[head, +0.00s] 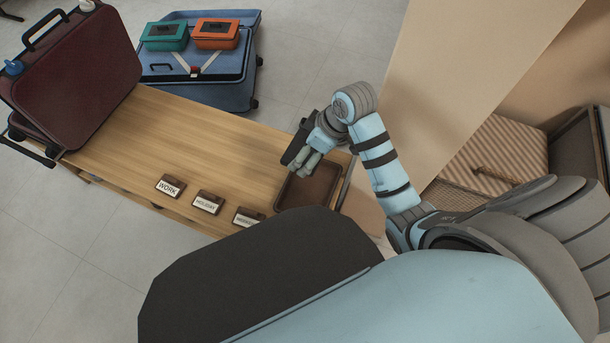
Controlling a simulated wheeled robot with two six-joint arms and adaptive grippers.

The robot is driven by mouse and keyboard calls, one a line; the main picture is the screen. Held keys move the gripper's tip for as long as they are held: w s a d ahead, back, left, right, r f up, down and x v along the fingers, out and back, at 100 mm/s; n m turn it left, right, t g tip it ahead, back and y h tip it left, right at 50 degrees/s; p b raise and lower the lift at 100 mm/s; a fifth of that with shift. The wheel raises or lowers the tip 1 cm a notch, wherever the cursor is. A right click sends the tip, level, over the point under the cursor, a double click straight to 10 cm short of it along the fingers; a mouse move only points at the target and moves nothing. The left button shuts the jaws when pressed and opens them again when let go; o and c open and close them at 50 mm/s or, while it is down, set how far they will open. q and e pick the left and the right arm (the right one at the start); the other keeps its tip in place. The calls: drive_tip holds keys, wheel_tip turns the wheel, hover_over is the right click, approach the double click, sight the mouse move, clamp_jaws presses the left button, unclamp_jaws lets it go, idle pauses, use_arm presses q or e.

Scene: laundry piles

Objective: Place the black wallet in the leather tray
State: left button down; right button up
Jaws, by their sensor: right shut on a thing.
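The black wallet (297,143) is a dark flat shape at the left side of my right gripper (311,161). My right gripper is shut on it, and its fingers and wrist hide part of it. The brown leather tray (322,200) lies at the right end of the wooden bench. My right gripper and the wallet are over the tray's far side, seemingly above it; the exact height is hard to tell. The tray's near edge is partly hidden by my own body. My left gripper is not in view.
The wooden bench (190,135) has clear room in its middle. Signs "WORK" (171,186), "HOLIDAY" (208,202) and a third (248,216) stand along its near edge. A maroon suitcase (75,75) stands left.

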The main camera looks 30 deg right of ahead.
drive_tip(key=s+f, duration=0.1)
drive_tip(key=s+d+f+b, duration=0.1)
drive_tip(key=f, duration=0.1)
drive_tip(key=shift+d+n, duration=0.15)
drive_tip(key=shift+n, duration=0.25)
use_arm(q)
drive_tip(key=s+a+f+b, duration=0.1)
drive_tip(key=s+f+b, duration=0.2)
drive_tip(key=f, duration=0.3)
use_arm(e)
wheel_tip(320, 180, down, 6)
drive_tip(key=b, duration=0.3)
hover_over(307, 190)
drive_tip(key=f, duration=0.6)
drive_tip(key=shift+s+d+f, duration=0.15)
drive_tip(key=shift+s+d, duration=0.05)
drive_tip(key=shift+d, duration=0.2)
drive_tip(key=f+b, duration=0.3)
drive_tip(key=f, duration=0.3)
drive_tip(key=shift+s, duration=0.2)
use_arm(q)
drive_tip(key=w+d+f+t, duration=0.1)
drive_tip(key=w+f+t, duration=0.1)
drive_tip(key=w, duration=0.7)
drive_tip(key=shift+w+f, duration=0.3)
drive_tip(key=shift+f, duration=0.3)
use_arm(e)
drive_tip(key=shift+r, duration=0.1)
drive_tip(key=o, duration=1)
drive_tip(key=shift+c, duration=0.2)
